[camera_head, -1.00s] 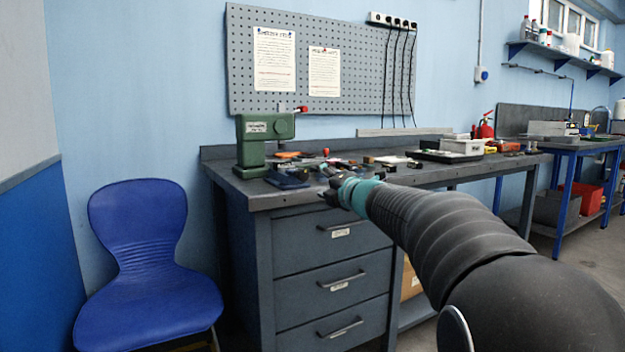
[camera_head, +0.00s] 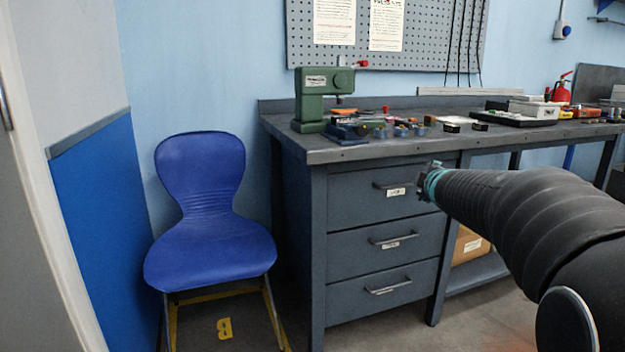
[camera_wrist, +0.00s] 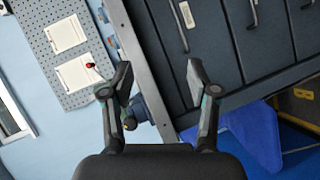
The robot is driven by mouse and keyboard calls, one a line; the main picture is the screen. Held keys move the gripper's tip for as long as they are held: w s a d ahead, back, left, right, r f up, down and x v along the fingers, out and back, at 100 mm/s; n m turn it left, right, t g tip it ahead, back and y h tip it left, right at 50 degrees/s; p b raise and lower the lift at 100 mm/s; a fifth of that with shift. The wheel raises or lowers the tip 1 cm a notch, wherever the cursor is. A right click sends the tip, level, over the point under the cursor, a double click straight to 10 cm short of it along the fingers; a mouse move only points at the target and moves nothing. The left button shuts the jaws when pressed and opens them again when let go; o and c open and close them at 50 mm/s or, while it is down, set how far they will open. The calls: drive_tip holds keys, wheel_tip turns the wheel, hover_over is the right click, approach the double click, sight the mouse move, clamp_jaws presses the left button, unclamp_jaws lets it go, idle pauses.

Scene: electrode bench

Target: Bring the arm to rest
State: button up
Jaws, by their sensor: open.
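My gripper (camera_wrist: 158,82) is open in the wrist view, its two black fingers apart with nothing between them. In the head view my gripper (camera_head: 430,182) is small, at the end of my dark sleeved arm, in front of the bench's drawers and below the level of the worktop. My arm enters from the lower right and points left. The fingertips are hard to make out in the head view.
The grey bench (camera_head: 330,153) carries a green press (camera_head: 312,98) and several small parts. A blue chair (camera_head: 205,215) stands left of it. Drawers (camera_head: 385,213) face my arm. A red extinguisher (camera_head: 562,88) stands at the back right. Floor shows at lower middle.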

drive_tip(key=s+a+f+m+g+h, duration=0.1)
drive_tip(key=s+f+m+g, duration=0.4)
drive_tip(key=s, duration=0.4)
drive_tip(key=s+f+m+g, duration=0.2)
drive_tip(key=s+f+m, duration=0.35)
drive_tip(key=s, duration=0.45)
drive_tip(key=s+a+f+m+g+y+p, duration=0.1)
drive_tip(key=s+a+f, duration=0.1)
drive_tip(key=s+a, duration=0.4)
drive_tip(key=s+a+f+m+g+y+p, duration=0.1)
drive_tip(key=s+a, duration=0.5)
drive_tip(key=s, duration=0.9)
drive_tip(key=shift+a+f+m+y, duration=0.35)
drive_tip(key=shift+f+y, duration=0.45)
drive_tip(key=shift+f, duration=0.15)
